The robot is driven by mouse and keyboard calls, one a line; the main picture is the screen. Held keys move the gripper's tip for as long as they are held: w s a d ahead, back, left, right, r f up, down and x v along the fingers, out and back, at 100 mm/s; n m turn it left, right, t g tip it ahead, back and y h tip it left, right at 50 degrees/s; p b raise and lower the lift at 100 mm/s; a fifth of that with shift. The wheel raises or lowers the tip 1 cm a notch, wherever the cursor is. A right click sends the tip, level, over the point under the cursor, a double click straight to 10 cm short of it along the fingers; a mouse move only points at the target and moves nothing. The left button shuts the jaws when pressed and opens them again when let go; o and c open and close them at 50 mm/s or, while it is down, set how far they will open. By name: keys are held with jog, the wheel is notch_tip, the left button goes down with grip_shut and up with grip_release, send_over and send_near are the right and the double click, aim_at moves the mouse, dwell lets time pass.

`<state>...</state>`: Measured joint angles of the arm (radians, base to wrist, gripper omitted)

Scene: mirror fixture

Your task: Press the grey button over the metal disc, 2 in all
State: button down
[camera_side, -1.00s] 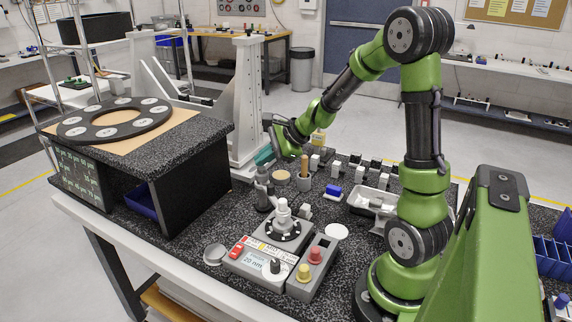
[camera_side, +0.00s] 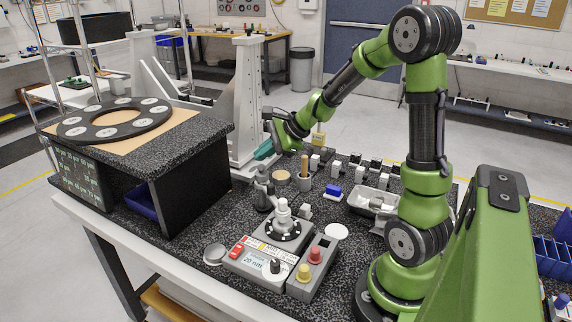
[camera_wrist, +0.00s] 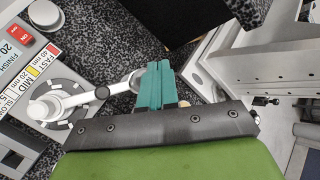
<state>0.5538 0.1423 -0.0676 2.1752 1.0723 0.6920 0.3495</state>
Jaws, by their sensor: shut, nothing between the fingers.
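My gripper (camera_side: 264,149) has teal fingers, shut and empty, raised above the far side of the bench in the side view. Its fingers (camera_wrist: 155,85) show at the middle of the wrist view. A control box (camera_side: 247,263) stands on the near bench, with a dark round dial plate and a pale grey stepped knob (camera_side: 283,212) rising over it. In the wrist view the knob's round pale top (camera_wrist: 44,107) lies left of my fingers, clearly apart from them. A flat grey metal disc (camera_side: 214,254) lies left of the box. I cannot tell for sure which part is the grey button.
Yellow and red buttons (camera_side: 315,255) sit on the box's right part. A white disc (camera_side: 336,232), a metal tray (camera_side: 366,202) and several small blocks lie to the right. A raised speckled platform (camera_side: 190,140) stands left.

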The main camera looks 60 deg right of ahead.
aim_at(264, 166)
jog(key=shift+r, duration=0.1)
jog(key=shift+r, duration=2.4)
jog(key=s+a+r+n+g, duration=0.1)
jog(key=s+a+n, duration=0.7)
jog(key=a+n, duration=0.1)
jog(key=s+a+r+n, duration=0.2)
jog(key=s+a+n, duration=0.6)
jog(key=n, duration=0.3)
jog(key=shift+s+a+r+n+g, duration=0.3)
jog(key=shift+a+g, duration=0.1)
jog(key=shift+a, duration=0.5)
